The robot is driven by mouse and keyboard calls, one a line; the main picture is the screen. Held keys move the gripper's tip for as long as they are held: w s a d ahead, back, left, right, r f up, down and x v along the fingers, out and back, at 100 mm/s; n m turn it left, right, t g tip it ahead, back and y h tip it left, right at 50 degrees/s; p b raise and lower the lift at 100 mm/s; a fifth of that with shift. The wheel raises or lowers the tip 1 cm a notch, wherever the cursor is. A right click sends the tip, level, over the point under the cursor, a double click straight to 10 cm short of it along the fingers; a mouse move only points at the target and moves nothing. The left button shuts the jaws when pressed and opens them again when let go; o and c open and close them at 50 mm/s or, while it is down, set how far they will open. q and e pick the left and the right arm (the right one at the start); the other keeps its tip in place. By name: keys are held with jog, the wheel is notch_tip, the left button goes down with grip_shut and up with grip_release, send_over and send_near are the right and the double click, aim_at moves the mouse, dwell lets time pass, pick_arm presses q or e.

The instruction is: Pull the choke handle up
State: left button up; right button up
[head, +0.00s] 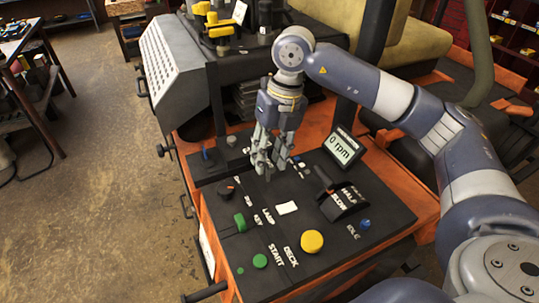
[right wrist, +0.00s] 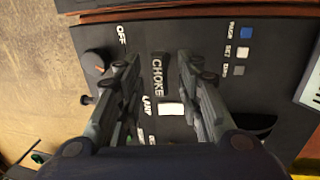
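The white CHOKE lettering (right wrist: 157,77) shows between my right fingers in the right wrist view. It runs along a dark shape that I cannot clearly tell from the black control panel (right wrist: 200,35); this may be the choke handle. In the head view my right gripper (head: 265,163) points down, low over the panel, and hides that spot. My right gripper (right wrist: 160,66) is open, with one finger on either side of the lettering and a clear gap between them. I see nothing held. My left gripper is not in view.
A display reading 0 rpm (head: 342,148) stands right of my gripper. A throttle lever (head: 330,185), a yellow button (head: 312,241), a white lamp tile (head: 287,208) and a knob with an orange mark (head: 227,188) lie around it.

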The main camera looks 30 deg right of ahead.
notch_tip(320, 180, up, 12)
jog(key=d, duration=0.2)
jog(key=shift+s+d+f, duration=0.15)
dwell(0.5)
